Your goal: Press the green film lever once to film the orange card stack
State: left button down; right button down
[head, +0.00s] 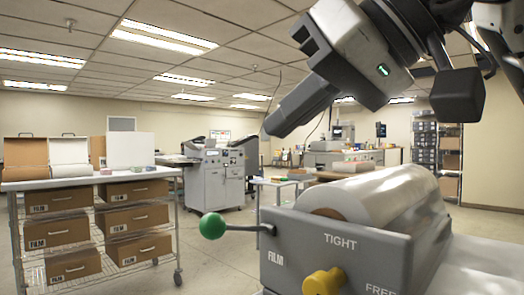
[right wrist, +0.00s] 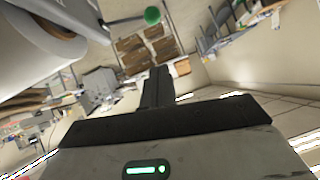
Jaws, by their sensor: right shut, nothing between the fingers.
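The green film lever (head: 212,226) is a green ball on a thin rod that sticks out left from the grey film unit (head: 340,250), labelled FILM. In the right wrist view the green ball (right wrist: 152,15) is at the top, beyond the fingertips. My right gripper (head: 272,128) is shut and empty, raised above the unit and clear of the lever, its fingers pointing down and left. It also shows in the right wrist view (right wrist: 158,72). I cannot make out an orange card stack for certain. My left gripper is not in view.
A white film roll (head: 385,195) lies on top of the unit. A yellow knob (head: 323,283) is on its front, between TIGHT and FREE. A wire cart (head: 95,184) with FILM boxes stands at left. Grey machines (head: 215,175) stand behind. Floor between cart and unit is clear.

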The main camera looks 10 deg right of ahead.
aim_at(242, 226)
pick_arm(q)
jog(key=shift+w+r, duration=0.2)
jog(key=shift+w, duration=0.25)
pick_arm(e)
jog(key=s+f+x, duration=0.1)
jog(key=f+x, duration=0.1)
jog(key=x, duration=1)
jog(key=shift+s+d, duration=0.25)
jog(key=shift+d, duration=0.1)
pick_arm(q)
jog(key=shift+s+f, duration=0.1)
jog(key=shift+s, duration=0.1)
pick_arm(e)
jog(key=shift+f, duration=0.15)
